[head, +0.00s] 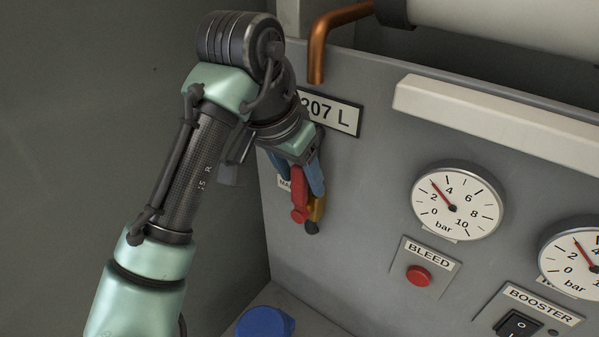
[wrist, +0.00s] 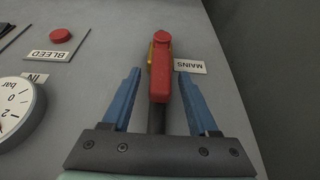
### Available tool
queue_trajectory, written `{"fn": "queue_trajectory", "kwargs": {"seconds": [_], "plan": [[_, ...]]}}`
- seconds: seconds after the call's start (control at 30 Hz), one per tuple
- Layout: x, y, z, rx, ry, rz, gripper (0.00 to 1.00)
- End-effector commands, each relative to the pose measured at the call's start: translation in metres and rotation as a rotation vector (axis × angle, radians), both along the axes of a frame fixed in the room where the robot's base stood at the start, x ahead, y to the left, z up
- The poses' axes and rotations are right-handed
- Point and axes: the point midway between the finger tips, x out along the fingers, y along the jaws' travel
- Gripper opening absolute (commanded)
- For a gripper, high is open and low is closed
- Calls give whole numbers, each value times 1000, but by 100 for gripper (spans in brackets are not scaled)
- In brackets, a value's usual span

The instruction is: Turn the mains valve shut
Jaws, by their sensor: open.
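The mains valve has a red lever handle (head: 299,194) on a brass body (head: 317,207), mounted on the grey panel at the left. In the wrist view the red handle (wrist: 161,75) lies between the two blue fingers of my gripper (wrist: 157,92), with a gap on each side. The brass body (wrist: 152,52) shows just behind the handle. My gripper (head: 307,180) is open around the handle in the head view, where the arm partly hides the valve. The MAINS label (wrist: 190,66) is beside the handle, partly covered by a finger.
To the right on the panel are a gauge (head: 457,202), a red BLEED button (head: 419,276) and a BOOSTER switch (head: 518,325). A copper pipe (head: 318,50) and a pale ledge (head: 490,120) are above. A blue round object (head: 265,322) stands below the valve.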

Motion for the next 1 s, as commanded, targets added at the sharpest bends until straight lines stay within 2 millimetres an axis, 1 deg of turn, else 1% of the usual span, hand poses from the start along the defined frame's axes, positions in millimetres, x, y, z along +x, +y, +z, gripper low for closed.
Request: {"fn": "queue_trajectory", "kwargs": {"seconds": [0.07,0.1,0.17,0.3,0.4,1.0], "plan": [[0,0,0,0,0,0,58],[0,0,0,0,0,0,51],[0,0,0,0,0,0,40],[0,0,0,0,0,0,15],[0,0,0,0,0,0,0],[0,0,1,0,0,0,0]]}}
